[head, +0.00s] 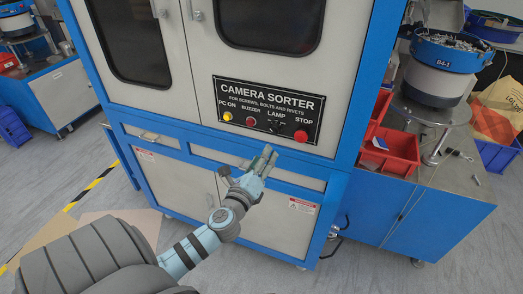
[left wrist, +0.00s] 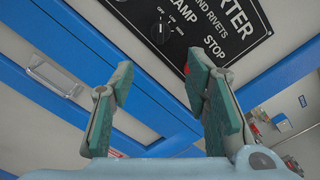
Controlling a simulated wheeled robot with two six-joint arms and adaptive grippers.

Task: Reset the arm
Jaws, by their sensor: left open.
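My left gripper (head: 263,158) is open and empty, in front of the blue camera sorter cabinet, just below its black control panel (head: 265,97). In the left wrist view its two green-padded fingers (left wrist: 160,82) stand apart with nothing between them. The panel carries a yellow PC ON button (head: 228,116), a red BUZZER button (head: 250,121), a dark LAMP knob (head: 276,125) and a red STOP button (head: 301,136). The LAMP knob (left wrist: 160,32) also shows beyond the fingers in the left wrist view. I see no contact with the panel. My right gripper is out of view.
Cabinet doors with dark windows (head: 138,48) rise above the panel. A drawer handle (left wrist: 52,75) lies left of the fingers. At the right stands a blue bench with red bins (head: 392,152) and a bowl feeder (head: 446,53). Grey floor lies around the cabinet.

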